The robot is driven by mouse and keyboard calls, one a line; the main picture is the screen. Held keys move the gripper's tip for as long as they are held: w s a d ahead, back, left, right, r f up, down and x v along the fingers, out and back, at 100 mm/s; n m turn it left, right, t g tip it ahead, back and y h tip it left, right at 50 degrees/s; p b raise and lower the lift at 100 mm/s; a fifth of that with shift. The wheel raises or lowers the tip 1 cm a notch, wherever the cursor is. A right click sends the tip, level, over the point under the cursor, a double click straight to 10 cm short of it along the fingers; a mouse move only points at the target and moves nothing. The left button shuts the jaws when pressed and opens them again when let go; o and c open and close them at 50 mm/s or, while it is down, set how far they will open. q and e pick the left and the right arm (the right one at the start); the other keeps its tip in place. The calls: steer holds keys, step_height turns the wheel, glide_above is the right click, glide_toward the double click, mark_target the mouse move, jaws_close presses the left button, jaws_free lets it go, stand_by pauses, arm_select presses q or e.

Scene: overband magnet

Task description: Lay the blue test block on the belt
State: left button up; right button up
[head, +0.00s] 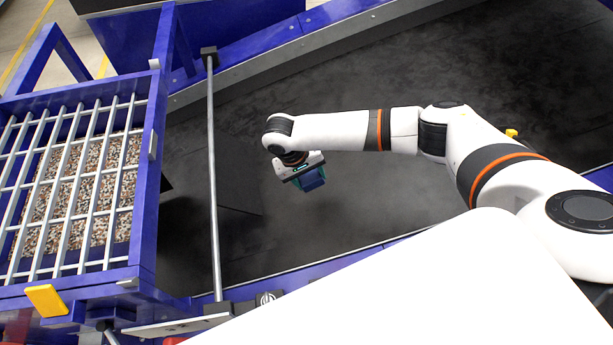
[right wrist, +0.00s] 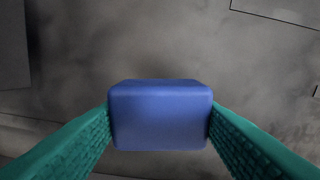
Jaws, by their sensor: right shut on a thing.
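The blue test block (right wrist: 160,115) is between the two green fingers of my right gripper, which touch its left and right sides in the right wrist view. In the head view the block (head: 313,181) shows below the right gripper (head: 306,178), over the dark belt (head: 380,200). The right gripper is shut on the block. I cannot tell whether the block's underside touches the belt. My left gripper is not in view.
A blue frame with a grey grate (head: 70,190) over gravel stands at the left. A blue and grey side rail (head: 270,60) runs along the belt's far edge. Much of the belt is bare.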

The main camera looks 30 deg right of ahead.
steer(key=shift+b+x, duration=2.35)
steer(key=shift+x, duration=1.05)
steer(key=o, duration=1)
steer(key=shift+o, duration=0.2)
steer(key=p+v, duration=0.1)
steer(key=v, duration=1.1)
